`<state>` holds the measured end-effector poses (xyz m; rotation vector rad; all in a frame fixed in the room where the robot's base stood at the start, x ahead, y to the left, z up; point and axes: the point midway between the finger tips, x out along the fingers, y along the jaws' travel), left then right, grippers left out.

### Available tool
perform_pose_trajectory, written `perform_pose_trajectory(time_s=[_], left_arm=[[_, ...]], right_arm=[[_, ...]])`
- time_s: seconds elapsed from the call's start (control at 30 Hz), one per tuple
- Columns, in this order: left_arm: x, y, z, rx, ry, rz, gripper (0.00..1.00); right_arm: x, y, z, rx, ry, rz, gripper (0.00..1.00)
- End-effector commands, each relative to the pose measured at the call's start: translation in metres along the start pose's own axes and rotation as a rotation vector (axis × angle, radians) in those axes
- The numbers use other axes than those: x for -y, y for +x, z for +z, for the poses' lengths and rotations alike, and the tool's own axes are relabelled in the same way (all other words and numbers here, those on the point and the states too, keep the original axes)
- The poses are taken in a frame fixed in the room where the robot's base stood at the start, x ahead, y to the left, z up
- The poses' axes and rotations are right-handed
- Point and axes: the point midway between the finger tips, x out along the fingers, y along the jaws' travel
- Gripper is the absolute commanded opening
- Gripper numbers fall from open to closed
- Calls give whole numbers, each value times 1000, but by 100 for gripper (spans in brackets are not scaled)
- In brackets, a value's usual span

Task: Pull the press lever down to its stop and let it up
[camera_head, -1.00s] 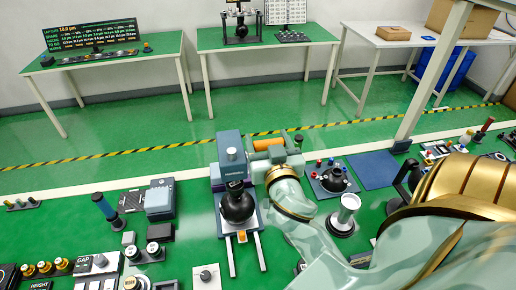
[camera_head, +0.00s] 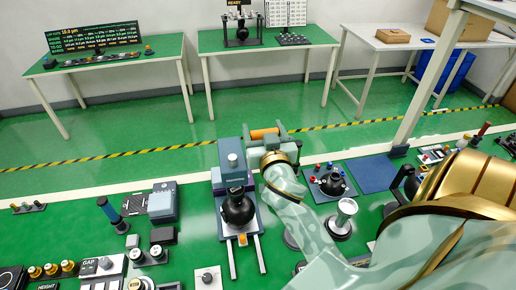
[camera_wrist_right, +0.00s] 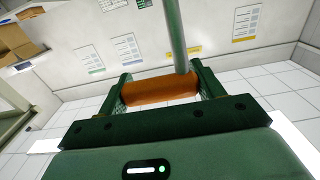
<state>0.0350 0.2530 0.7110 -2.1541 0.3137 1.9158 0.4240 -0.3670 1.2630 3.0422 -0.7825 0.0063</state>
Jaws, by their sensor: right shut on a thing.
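The press (camera_head: 230,160) is a blue-grey column unit on the green bench, with a black ball (camera_head: 238,210) low at its front and two pale rails below. The lever's orange grip (camera_head: 263,133) is just right of the press top. My right gripper (camera_head: 265,138) is shut around this grip. In the right wrist view the orange grip (camera_wrist_right: 160,90) lies crosswise between the green fingers, with a grey-green rod (camera_wrist_right: 176,35) running up from it. The lever's joint to the press is hidden. My left gripper is not in view.
A grey box (camera_head: 163,203) and a blue-handled tool (camera_head: 108,211) stand left of the press. A knobbed dark fixture (camera_head: 330,184), a silver-topped stand (camera_head: 344,213) and a blue mat (camera_head: 372,173) lie to the right, near my arm. A post (camera_head: 431,85) rises farther right.

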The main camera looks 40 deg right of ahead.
Motion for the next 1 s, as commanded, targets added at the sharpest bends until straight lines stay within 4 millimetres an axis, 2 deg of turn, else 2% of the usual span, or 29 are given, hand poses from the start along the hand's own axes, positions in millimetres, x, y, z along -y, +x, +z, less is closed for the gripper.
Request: perform_pose_trajectory(time_s=[0.27, 0.6, 0.8, 0.83, 0.87, 0.9, 1.0], left_arm=[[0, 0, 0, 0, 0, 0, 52], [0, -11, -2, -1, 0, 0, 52], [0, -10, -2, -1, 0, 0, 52], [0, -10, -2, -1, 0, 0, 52], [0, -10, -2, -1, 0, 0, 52], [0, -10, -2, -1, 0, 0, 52], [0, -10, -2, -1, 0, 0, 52]], right_arm=[[0, 1, 3, 5, -1, 0, 40], [0, 26, -5, 6, -2, 1, 40], [0, 26, -4, 7, -2, 0, 40], [0, 26, -3, 8, -2, 0, 73], [0, 26, -3, 8, -2, 0, 81], [0, 26, -4, 7, -2, 0, 89], [0, 26, -4, 6, -1, 0, 89]])
